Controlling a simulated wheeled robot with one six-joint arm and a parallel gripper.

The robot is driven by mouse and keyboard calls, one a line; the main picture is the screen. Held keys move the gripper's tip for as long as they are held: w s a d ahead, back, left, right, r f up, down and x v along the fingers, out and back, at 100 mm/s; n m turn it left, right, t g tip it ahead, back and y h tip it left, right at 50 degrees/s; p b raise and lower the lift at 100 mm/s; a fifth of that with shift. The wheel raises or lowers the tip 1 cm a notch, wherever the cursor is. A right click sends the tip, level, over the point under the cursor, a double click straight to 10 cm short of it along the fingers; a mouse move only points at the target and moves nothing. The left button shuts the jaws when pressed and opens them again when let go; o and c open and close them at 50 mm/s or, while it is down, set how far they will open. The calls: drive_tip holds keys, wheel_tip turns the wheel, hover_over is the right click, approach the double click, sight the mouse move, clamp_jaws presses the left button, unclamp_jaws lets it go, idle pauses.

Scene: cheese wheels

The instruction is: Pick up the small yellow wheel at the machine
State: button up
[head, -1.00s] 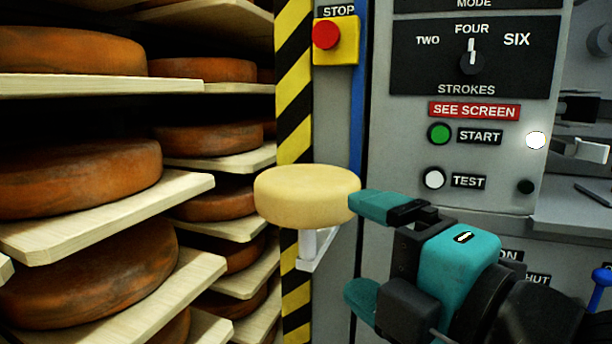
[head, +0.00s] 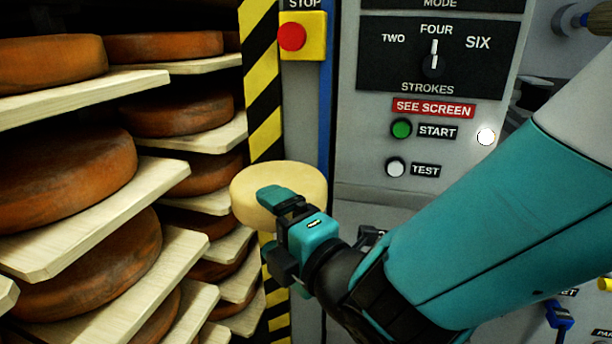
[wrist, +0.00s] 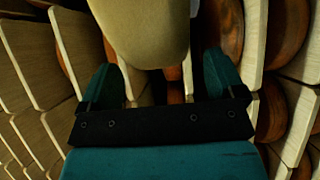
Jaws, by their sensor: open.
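The small yellow wheel (head: 305,183) is pale and round. It sits by the striped post at the machine's left side; its support is mostly hidden by my gripper. My gripper (head: 271,225) is open and empty. In the wrist view the wheel (wrist: 145,28) fills the top middle, just ahead of my gripper's fingertips (wrist: 162,70) and a little toward the left one. Whether a finger touches it I cannot tell.
Wooden shelves (head: 85,235) with several large brown wheels (head: 62,185) stand close on the left. The yellow-black post (head: 262,85) is behind the wheel. The machine panel (head: 365,140) with a red stop button (head: 291,37) stands to the right.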

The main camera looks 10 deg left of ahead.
drive_tip(key=p+x, duration=0.1)
drive_tip(key=x, duration=0.2)
drive_tip(key=shift+w+a, duration=0.15)
drive_tip(key=shift+w, duration=0.05)
drive_tip(key=shift+c, duration=0.4)
drive_tip(key=c, duration=1.4)
drive_tip(key=shift+r, duration=0.15)
drive_tip(key=shift+c, duration=0.7)
